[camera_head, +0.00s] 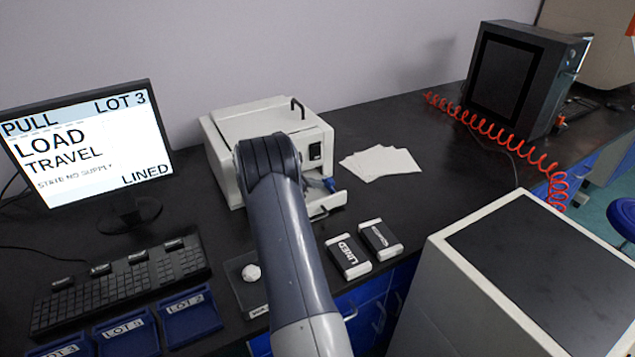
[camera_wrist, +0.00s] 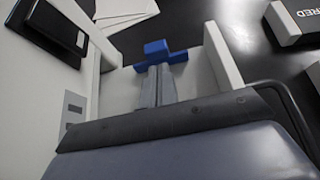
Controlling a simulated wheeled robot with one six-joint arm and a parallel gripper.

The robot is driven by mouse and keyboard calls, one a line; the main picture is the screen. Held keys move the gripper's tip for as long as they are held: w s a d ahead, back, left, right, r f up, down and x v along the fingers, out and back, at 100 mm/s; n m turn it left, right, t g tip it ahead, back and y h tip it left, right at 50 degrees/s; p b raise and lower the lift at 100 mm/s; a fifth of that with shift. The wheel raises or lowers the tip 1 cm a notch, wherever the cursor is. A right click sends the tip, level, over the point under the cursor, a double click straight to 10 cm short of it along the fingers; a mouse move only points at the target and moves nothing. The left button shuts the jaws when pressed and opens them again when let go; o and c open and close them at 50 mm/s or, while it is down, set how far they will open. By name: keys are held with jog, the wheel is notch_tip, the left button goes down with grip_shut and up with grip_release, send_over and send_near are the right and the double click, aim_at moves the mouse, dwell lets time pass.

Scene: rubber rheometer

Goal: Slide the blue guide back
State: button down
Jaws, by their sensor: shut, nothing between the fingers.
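The blue guide (camera_wrist: 158,50) lies in the open drawer-like tray of the white machine, in the wrist view. It also shows as a small blue piece (camera_head: 330,184) beside my arm in the head view. My gripper (camera_wrist: 157,68) is shut, with its grey fingertips right at the guide's near side; I cannot tell whether they touch it. The fingers hold nothing. The white machine (camera_head: 222,165) stands on the black bench, and its tray (camera_head: 339,200) sticks out at the front. My arm hides part of the machine's front and the tray in the head view.
The tray's white side wall (camera_wrist: 222,58) rises beside my fingers. White sheets (camera_head: 381,163) lie right of the machine. Two labelled blocks (camera_head: 348,257) lie in front. A monitor (camera_head: 85,145), keyboard (camera_head: 120,287) and blue lot trays (camera_head: 190,317) are at left. A white cabinet (camera_head: 450,285) stands front right.

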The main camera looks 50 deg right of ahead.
jog(key=v, duration=0.8)
jog(key=f+b+v, duration=0.1)
jog(key=v, duration=0.3)
jog(key=shift+w+a, duration=0.15)
jog(key=shift+a, duration=0.15)
jog(key=x, duration=0.8)
jog(key=r+p+x, duration=0.1)
jog(key=x, duration=0.3)
jog(key=shift+d, duration=0.3)
jog(key=shift+s+d, duration=0.25)
jog(key=shift+d, duration=0.35)
jog(key=shift+a, duration=0.1)
